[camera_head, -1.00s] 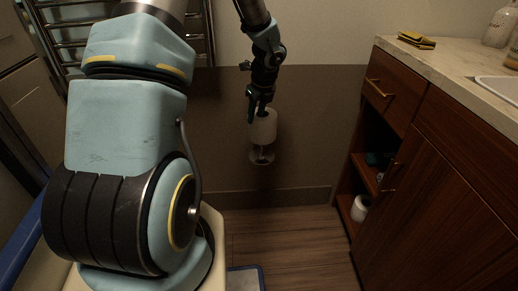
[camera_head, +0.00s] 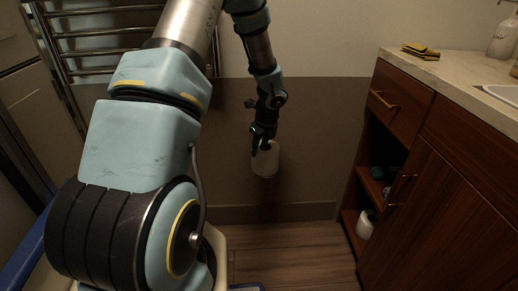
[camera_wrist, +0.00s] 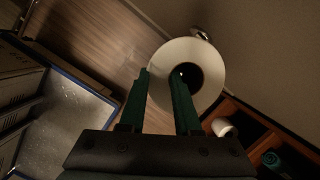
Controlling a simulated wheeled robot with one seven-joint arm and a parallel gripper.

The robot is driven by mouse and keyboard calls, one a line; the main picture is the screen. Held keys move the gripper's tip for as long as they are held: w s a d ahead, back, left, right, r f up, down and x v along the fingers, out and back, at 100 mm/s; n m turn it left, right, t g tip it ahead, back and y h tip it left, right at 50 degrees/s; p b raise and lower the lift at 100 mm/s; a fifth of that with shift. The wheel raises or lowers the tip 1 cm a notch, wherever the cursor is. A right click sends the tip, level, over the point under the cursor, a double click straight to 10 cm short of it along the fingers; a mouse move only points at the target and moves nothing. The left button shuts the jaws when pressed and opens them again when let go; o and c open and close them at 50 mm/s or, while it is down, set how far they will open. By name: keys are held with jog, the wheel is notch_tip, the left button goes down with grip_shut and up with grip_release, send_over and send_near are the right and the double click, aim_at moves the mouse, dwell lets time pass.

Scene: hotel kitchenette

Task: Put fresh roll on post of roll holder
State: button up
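The fresh roll (camera_head: 266,161) is white and hangs upright in front of the dark wall panel in the head view. In the wrist view the roll (camera_wrist: 208,84) shows its end face and dark centre hole. My gripper (camera_head: 262,141) has one finger outside the roll and the other in its hole, closed on the roll's wall; it shows in the wrist view too (camera_wrist: 160,75). A shiny part of the roll holder (camera_wrist: 201,34) shows past the roll's edge. The rest of the holder is hidden behind the roll. A small bright spot shows in the hole; I cannot tell whether it is the post.
Another white roll (camera_head: 366,224) stands low in the open shelf of the wooden cabinet (camera_head: 441,194) at the right. A teal item (camera_head: 379,173) lies on the shelf above. A blue-rimmed tray (camera_wrist: 75,93) is at left in the wrist view. The floor between is clear.

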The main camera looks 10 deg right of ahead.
jog(key=o, duration=0.5)
jog(key=p+v, duration=0.3)
jog(key=v, duration=0.9)
jog(key=s+a+r+n, duration=0.2)
jog(key=s+a+n, duration=0.3)
jog(key=n, duration=0.4)
jog(key=s+a+r+n+h, duration=0.1)
jog(key=s+a+r+n, duration=0.2)
jog(key=n, duration=0.7)
jog(key=s+a+r+n+g, duration=0.1)
jog(key=s+a+r+n, duration=0.2)
jog(key=s+a+n, duration=0.5)
jog(key=shift+s+r+n+h, duration=0.15)
jog(key=shift+s+n+h, duration=0.2)
jog(key=shift+n, duration=0.55)
notch_tip(320, 180, up, 19)
jog(key=p, duration=1.9)
jog(key=shift+r, duration=0.25)
